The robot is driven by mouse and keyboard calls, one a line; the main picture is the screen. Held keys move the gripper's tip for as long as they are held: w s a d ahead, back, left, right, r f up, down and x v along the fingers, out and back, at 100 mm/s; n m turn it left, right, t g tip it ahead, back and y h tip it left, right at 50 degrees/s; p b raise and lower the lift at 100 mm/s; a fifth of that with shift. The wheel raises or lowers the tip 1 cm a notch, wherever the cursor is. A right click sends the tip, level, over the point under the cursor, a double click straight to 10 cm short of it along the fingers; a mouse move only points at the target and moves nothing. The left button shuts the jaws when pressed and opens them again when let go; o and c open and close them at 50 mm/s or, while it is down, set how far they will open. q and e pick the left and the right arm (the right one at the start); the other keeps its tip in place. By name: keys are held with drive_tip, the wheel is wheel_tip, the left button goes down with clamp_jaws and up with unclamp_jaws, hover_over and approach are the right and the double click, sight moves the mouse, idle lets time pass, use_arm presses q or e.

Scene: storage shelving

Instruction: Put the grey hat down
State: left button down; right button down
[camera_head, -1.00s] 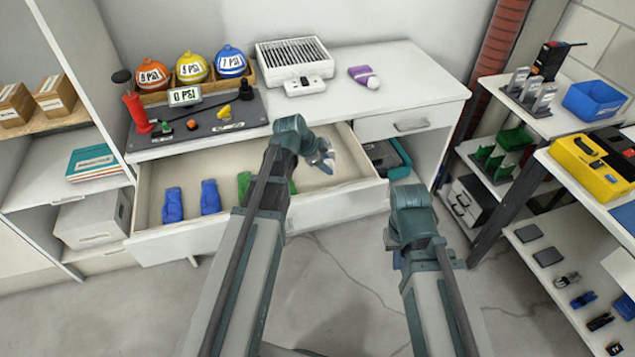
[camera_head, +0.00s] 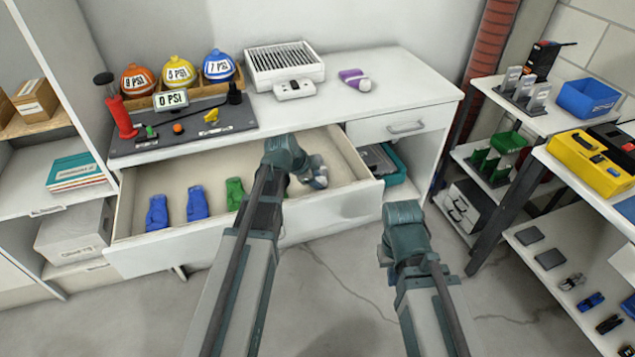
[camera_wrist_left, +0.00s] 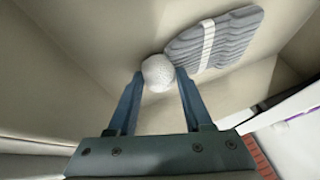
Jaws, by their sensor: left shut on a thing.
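The grey hat (camera_wrist_left: 215,40) is knitted, with a white band and a white pompom (camera_wrist_left: 158,72). In the left wrist view, my left gripper (camera_wrist_left: 158,88) has its two fingers closed on the pompom, and the hat's body hangs beyond the fingertips. In the head view, my left gripper (camera_head: 318,178) is over the right part of the open drawer (camera_head: 215,240); the hat is small and mostly hidden there. I cannot tell whether the hat touches the drawer's bottom. My right arm is on the right, in front of the desk, and its fingers are hidden.
Two blue gloves (camera_head: 197,204) and a green glove (camera_head: 235,194) lie in the drawer's left and middle; my left arm covers part of it. A purple hat with a white pompom (camera_head: 353,78) lies on the desk top. A shelf rack (camera_head: 515,120) stands on the right.

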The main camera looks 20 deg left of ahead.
use_arm(q)
drive_tip(key=shift+f, duration=0.1)
drive_tip(key=shift+c, duration=1.6)
unclamp_jaws()
drive_tip(key=shift+r, duration=0.25)
drive_tip(key=p+v, duration=1)
drive_tip(key=v, duration=0.1)
drive_tip(key=shift+s+a+r, duration=0.2)
drive_tip(key=shift+s+r, duration=0.05)
drive_tip(key=shift+s, duration=0.05)
